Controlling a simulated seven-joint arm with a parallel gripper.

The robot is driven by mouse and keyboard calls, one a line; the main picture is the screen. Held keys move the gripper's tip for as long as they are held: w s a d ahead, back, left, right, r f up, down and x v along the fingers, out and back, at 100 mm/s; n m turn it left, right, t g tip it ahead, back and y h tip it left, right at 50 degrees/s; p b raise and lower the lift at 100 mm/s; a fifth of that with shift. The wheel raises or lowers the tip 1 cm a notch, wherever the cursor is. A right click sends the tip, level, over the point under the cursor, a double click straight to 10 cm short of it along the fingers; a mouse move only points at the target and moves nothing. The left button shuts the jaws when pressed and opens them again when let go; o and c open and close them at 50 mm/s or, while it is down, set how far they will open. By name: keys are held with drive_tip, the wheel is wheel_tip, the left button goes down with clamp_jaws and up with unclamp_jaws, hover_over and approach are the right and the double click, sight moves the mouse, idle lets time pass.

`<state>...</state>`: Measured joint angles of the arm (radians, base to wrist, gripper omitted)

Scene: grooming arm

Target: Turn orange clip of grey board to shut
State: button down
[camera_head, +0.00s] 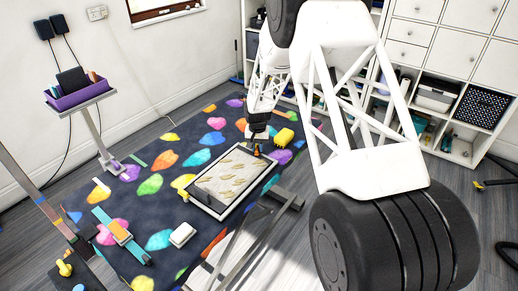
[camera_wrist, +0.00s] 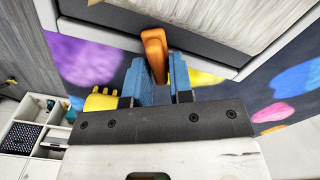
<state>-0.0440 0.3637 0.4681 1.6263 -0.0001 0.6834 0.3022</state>
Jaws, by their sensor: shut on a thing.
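The grey board (camera_head: 201,203) lies in the middle of the head view, a framed panel with a pale leaf-patterned face. Its grey edge (camera_wrist: 215,46) crosses the top of the wrist view. The orange clip (camera_head: 257,152) is at the board's far right corner. In the wrist view the orange clip (camera_wrist: 153,45) sticks out past the board's edge, its lower end between the blue fingers. My gripper (camera_wrist: 164,78) is shut on it. In the head view my gripper (camera_head: 259,139) is small and dark above the clip, with the fingertips hard to make out.
A yellow object (camera_head: 284,137) lies right of the clip, close to my gripper. A white block (camera_head: 183,235) and a strip with an orange piece (camera_head: 121,232) are nearer, at left. A purple tray (camera_head: 78,92) stands on a post at the back left. White shelves (camera_head: 440,60) line the right.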

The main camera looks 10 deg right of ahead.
sight(257, 147)
drive_tip(key=shift+m, duration=2.5)
drive_tip(key=c, duration=1.1)
unclamp_jaws()
drive_tip(key=shift+o, duration=0.2)
drive_tip(key=shift+r, duration=4)
drive_tip(key=shift+o, duration=0.3)
